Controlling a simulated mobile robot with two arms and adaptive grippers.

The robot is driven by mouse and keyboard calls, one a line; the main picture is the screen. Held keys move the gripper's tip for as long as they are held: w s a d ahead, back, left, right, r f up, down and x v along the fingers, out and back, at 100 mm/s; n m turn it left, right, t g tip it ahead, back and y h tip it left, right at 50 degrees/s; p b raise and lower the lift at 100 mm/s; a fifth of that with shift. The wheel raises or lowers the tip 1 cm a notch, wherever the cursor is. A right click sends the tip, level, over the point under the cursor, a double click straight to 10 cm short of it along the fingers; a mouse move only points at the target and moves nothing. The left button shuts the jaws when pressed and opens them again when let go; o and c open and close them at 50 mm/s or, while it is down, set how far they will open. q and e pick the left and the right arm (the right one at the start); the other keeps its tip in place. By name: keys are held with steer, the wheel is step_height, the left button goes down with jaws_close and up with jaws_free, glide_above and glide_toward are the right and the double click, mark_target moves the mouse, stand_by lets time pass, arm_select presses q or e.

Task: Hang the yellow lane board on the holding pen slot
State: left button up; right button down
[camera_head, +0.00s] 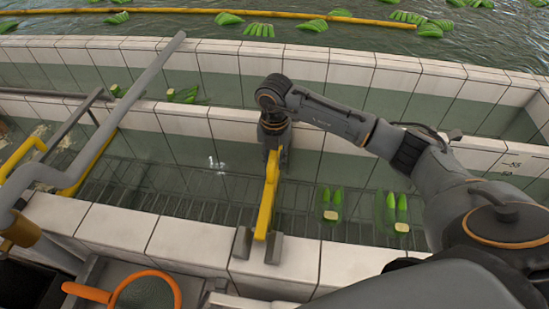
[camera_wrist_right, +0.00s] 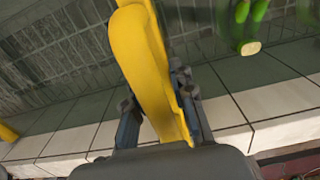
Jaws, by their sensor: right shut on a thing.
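The yellow lane board (camera_head: 268,195) is a long narrow piece spanning the channel above the near white tiled wall. My right gripper (camera_head: 274,150) reaches in from the right and is shut on its far end. In the right wrist view, the fingers (camera_wrist_right: 160,105) stand on both sides of the yellow board (camera_wrist_right: 138,50). Two grey blocks (camera_head: 273,249) on the near wall form a slot. The board's near end is between or just above them; I cannot tell whether it is seated. My left gripper is not in view.
A grey pipe (camera_head: 150,75) and a yellow bent rail (camera_head: 95,165) are at the left. An orange-rimmed net (camera_head: 150,276) lies at the front. A yellow boom (camera_head: 330,18) crosses the far water.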

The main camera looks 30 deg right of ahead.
steer(key=shift+f+b, duration=0.35)
steer(key=shift+f, duration=0.05)
stand_by(0.4)
jaws_free()
steer(key=shift+r, duration=0.15)
stand_by(0.6)
steer(key=shift+r+p, duration=3.35)
steer(key=shift+r, duration=1.55)
steer(key=shift+s+f, duration=0.1)
